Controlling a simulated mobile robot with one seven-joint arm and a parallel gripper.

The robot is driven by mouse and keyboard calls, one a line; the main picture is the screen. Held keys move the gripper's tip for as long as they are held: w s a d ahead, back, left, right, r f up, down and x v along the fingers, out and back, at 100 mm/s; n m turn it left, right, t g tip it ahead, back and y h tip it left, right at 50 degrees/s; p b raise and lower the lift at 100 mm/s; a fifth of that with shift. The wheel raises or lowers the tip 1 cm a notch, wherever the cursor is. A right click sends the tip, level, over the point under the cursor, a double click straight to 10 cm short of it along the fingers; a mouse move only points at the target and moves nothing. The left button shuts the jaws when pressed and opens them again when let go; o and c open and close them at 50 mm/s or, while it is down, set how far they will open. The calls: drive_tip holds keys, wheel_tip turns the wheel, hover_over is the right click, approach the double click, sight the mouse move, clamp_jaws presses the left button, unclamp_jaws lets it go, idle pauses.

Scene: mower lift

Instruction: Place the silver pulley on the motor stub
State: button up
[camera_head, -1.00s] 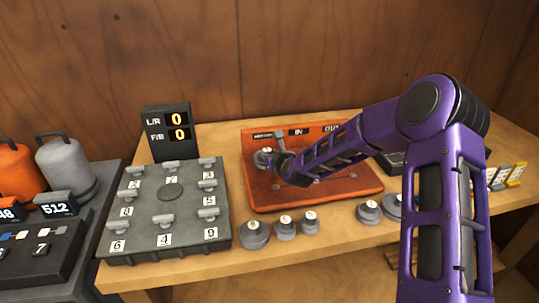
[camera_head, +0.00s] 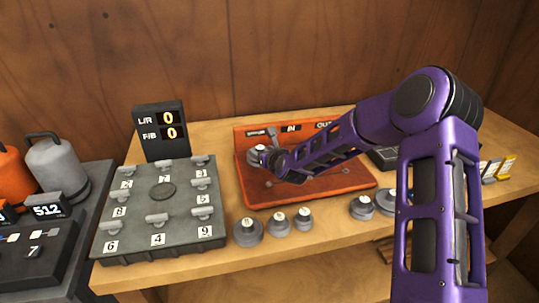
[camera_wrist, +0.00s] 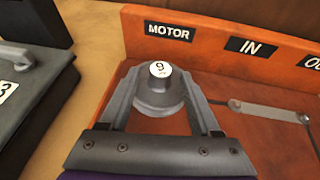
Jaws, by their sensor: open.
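A silver-grey pulley (camera_wrist: 160,88) with a white round label reading 9 sits at the MOTOR position of the orange board (camera_wrist: 223,92), under the MOTOR sign. My gripper (camera_wrist: 162,82) is open, with one finger on each side of this pulley; I cannot tell whether the fingers touch it. The motor stub itself is hidden under the pulley. In the head view the same pulley (camera_head: 256,154) shows at the left of the orange board (camera_head: 340,183), just beyond my gripper (camera_head: 266,158).
Several more grey pulleys (camera_head: 248,232) stand along the table's front edge. A grey panel with numbered knobs (camera_head: 160,190) is at left, before a display reading 0 and 0 (camera_head: 161,130). A grey bar (camera_wrist: 258,111) lies on the board, right of the pulley.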

drive_tip(key=v, duration=1.1)
drive_tip(key=shift+s+d, duration=0.15)
drive_tip(key=shift+s, duration=0.1)
